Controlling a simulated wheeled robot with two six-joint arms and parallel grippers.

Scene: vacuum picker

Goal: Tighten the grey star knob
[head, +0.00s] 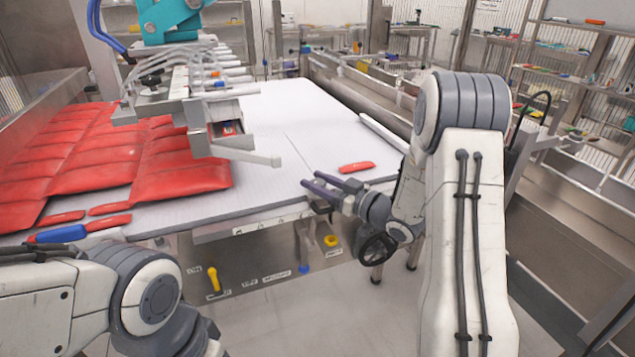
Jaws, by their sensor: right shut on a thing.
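I cannot pick out a grey star knob with certainty. A small dark knob-like part (151,80) sits on the picker head (205,105) at the upper left, too small to tell its shape. My right gripper (308,181) is over the table's front edge, its two dark purple-grey fingers pointing left. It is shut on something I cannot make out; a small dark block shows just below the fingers. A black handwheel (377,247) shows below my right wrist.
Red bags (100,150) cover the left of the white table (290,115). A blue-and-red item (62,233) lies at the front left. A yellow handle (213,278) is on the front panel.

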